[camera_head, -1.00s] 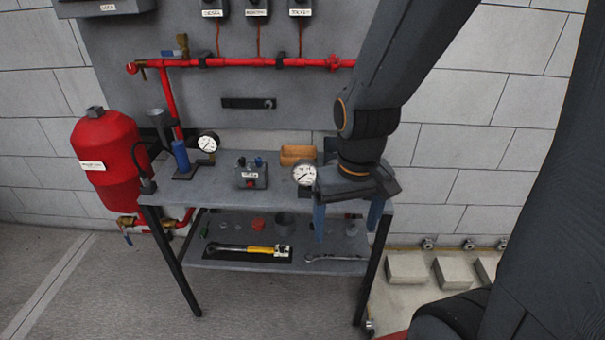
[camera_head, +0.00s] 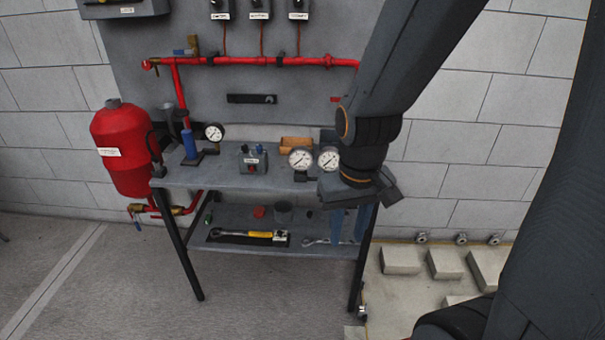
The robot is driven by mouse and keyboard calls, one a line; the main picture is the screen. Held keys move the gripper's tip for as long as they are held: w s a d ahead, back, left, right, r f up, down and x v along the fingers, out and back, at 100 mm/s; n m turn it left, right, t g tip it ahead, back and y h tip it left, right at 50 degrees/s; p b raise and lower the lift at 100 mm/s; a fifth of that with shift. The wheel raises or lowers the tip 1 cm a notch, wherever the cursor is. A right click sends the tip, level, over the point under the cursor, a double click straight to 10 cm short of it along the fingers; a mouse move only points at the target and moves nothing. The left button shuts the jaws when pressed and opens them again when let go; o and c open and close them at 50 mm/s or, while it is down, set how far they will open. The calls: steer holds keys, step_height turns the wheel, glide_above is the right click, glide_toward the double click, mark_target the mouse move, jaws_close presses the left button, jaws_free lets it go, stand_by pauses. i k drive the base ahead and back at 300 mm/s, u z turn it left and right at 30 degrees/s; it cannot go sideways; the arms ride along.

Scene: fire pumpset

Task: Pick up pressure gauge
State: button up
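Three round pressure gauges with white dials show at the bench. One gauge (camera_head: 213,132) is at the left, by a small blue cylinder. Two more, a middle gauge (camera_head: 300,158) and a right gauge (camera_head: 328,158), stand side by side near the right end of the bench top. My gripper (camera_head: 351,240) points down at the bench's right front edge, in front of and right of the right gauge in the picture. Its two blue fingers are apart, with nothing visible held between them. The gripper body hides the bench's right corner.
The grey bench (camera_head: 225,179) also carries a control box (camera_head: 252,163) and an orange-brown box (camera_head: 296,143). Its lower shelf (camera_head: 262,219) holds a yellow-handled wrench (camera_head: 245,234). A red tank (camera_head: 120,145) stands left. The floor in front is clear.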

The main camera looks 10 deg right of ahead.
mark_target(301, 158)
steer(key=k, duration=0.9)
steer(key=u, duration=0.7)
steer(key=i, duration=1.5)
steer(key=z, duration=0.85)
steer(key=i, duration=0.6)
steer(key=z, duration=0.4)
